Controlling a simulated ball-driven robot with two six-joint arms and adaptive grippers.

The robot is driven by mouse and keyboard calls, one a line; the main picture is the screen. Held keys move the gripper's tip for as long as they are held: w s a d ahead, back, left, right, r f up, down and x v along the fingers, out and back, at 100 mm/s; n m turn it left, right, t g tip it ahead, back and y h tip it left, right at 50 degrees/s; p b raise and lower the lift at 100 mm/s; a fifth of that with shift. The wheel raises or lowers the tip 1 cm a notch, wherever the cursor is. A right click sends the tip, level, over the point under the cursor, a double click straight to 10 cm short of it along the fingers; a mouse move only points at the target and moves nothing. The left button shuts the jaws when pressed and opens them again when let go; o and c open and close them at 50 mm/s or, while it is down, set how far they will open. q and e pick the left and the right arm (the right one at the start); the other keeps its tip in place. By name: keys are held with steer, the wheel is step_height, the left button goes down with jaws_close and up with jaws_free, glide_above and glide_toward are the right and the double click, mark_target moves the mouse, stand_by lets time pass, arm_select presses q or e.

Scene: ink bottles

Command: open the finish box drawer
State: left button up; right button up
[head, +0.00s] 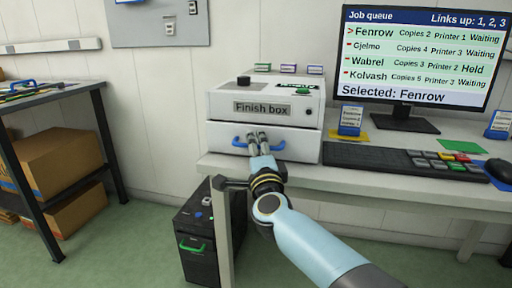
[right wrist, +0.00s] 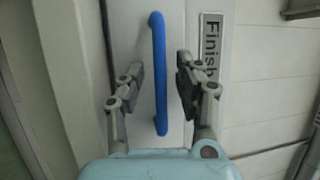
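The finish box (head: 264,110) is a white box with a "Finish box" label, standing on the desk. Its drawer (head: 306,145) is the lower front part and looks shut. The drawer has a blue bar handle (head: 238,144), which also shows in the right wrist view (right wrist: 159,60). My right gripper (head: 257,137) is at the drawer front, by the handle. In the right wrist view its two fingers (right wrist: 160,80) are apart, one on each side of the blue handle, with gaps between them and the bar. My left gripper is not in view.
A monitor (head: 418,55) with a job queue, a keyboard (head: 375,160) and a mouse (head: 498,170) are on the desk to the right. A black cabinet (head: 197,265) with a green handle stands below. A side table (head: 45,98) with cardboard boxes beneath is at left.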

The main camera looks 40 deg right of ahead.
jaws_close()
steer(key=shift+s+f, duration=0.1)
stand_by(0.5)
